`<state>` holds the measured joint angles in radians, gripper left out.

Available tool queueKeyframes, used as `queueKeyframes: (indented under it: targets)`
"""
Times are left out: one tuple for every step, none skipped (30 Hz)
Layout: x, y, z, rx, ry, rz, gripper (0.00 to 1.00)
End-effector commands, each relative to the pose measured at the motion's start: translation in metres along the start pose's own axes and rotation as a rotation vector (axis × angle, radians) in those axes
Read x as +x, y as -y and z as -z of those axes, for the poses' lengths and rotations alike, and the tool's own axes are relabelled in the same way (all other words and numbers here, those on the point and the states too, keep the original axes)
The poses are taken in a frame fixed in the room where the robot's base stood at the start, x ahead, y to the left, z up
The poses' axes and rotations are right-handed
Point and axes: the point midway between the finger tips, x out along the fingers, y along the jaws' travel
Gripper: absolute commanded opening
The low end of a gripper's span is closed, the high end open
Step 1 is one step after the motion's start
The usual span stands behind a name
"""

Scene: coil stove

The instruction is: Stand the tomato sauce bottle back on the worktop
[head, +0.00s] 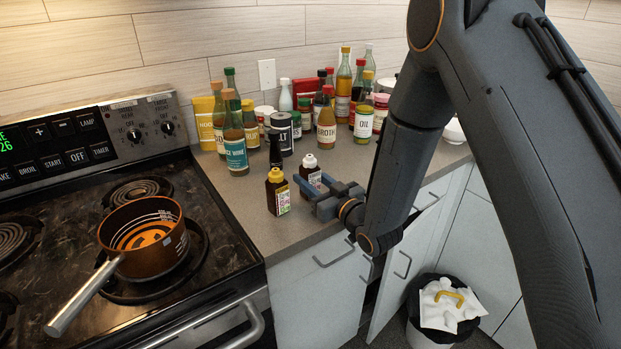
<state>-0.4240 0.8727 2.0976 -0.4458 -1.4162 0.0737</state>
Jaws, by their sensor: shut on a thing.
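A small dark bottle with a white cap and a pale label (311,171), which I take for the tomato sauce bottle, is upright over the front part of the grey worktop (222,200). My gripper (313,193) comes in from the right, low at this bottle, and is shut on it. The blue-grey fingers hide its lower part, so I cannot tell whether its base touches the worktop. The label is too small to read.
A dark bottle with a yellow cap (277,192) stands just left of my gripper. Several bottles and jars crowd the back, including a teal-labelled bottle (236,150). A brown pot (145,240) sits on the stove at left. A bin (440,310) is below right.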

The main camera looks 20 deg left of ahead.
Motion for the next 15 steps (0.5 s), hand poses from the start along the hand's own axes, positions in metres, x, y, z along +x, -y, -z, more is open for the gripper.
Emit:
queueKeyframes:
  targets:
    - [0.0003, 0.0000, 0.0008, -0.001, -0.001, 0.000, 0.08]
    - [0.0003, 0.0001, 0.0008, 0.000, -0.001, 0.000, 0.08]
    - [0.0003, 0.0001, 0.0008, -0.001, -0.001, 0.000, 0.08]
    - [0.0004, 0.0001, 0.0007, -0.001, -0.001, 0.000, 0.08]
    - [0.0004, 0.0001, 0.0002, 0.000, -0.001, 0.000, 0.08]
    - [0.0004, 0.0000, -0.0010, 0.000, -0.001, 0.000, 0.08]
    - [0.0005, 0.0000, -0.0020, 0.000, -0.001, 0.000, 0.08]
    - [0.0005, 0.0000, -0.0030, 0.000, -0.001, 0.000, 0.08]
    - [0.0002, 0.0001, -0.0029, 0.000, 0.000, 0.000, 0.41]
    - [0.0002, 0.0002, -0.0027, 0.000, 0.000, 0.000, 0.46]
    - [0.0002, 0.0002, -0.0026, 0.000, 0.000, 0.000, 0.51]
    - [0.0002, 0.0002, -0.0025, 0.000, 0.000, 0.000, 0.55]
    - [0.0002, 0.0002, -0.0024, 0.000, 0.000, 0.000, 0.55]
    - [0.0002, 0.0002, -0.0024, 0.000, 0.000, 0.000, 0.55]
    - [0.0002, 0.0002, -0.0024, 0.000, 0.000, 0.000, 0.55]
